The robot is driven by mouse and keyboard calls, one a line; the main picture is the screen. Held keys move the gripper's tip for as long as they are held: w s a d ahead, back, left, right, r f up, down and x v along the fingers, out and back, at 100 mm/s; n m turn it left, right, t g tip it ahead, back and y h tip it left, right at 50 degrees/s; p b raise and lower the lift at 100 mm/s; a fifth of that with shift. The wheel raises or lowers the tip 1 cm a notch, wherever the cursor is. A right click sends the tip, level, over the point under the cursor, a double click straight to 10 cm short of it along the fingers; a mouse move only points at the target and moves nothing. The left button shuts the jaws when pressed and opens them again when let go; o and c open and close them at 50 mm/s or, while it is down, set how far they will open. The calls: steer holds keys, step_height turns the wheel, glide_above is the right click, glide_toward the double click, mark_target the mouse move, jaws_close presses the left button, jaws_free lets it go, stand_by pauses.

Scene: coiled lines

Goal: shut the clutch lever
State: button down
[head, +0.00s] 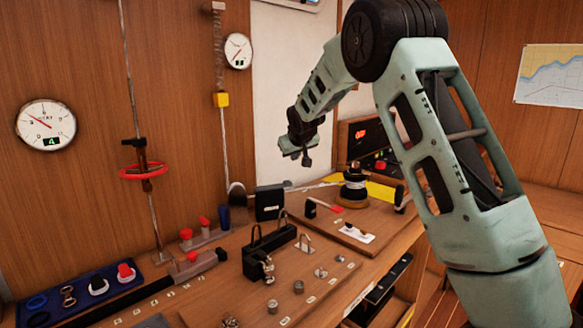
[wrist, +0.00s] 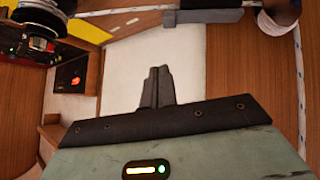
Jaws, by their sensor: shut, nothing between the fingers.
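A small winch with a dark drum and a brass base (head: 352,190) stands on a wooden board at the back of the bench. A lever with a black grip (head: 311,208) and a red part lies low at its left. Another black handle (head: 400,198) stands at its right. I cannot tell for sure which is the clutch lever. The drum also shows at the top left of the wrist view (wrist: 38,22). My gripper (head: 307,160) is above and left of the winch, its fingers together and empty, touching nothing. They show in the wrist view (wrist: 158,74).
A black box (head: 269,203), a padlock rack (head: 268,252) and several small metal fittings stand on the bench's front boards. A rod with a red ring (head: 144,171) rises at the left. A control panel (head: 372,136) is behind the winch. Air around my gripper looks clear.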

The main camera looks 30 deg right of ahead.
steer(key=shift+v, duration=1.4)
steer(key=shift+d, duration=0.15)
steer(key=s+a+f+n+g+y, duration=0.25)
steer(key=s+a, duration=0.75)
steer(key=a, duration=0.5)
steer(key=s+a+f+n+g+y, duration=0.2)
steer(key=s+a+f+y, duration=0.15)
steer(key=s+a, duration=0.85)
steer(key=s+a+f+n+g, duration=0.1)
steer(key=s+a, duration=0.2)
steer(key=s, duration=0.5)
steer(key=s+a+f+n+g+h, duration=0.1)
steer(key=s+a+f+n, duration=0.1)
steer(key=s, duration=0.6)
steer(key=s+a+f+n+g, duration=0.1)
steer(key=s+a, duration=0.3)
steer(key=s, duration=0.4)
steer(key=shift+s+f+n+g, duration=0.35)
steer(key=shift+f+g, duration=0.2)
steer(key=shift+f, duration=0.15)
steer(key=shift+w+a, duration=0.1)
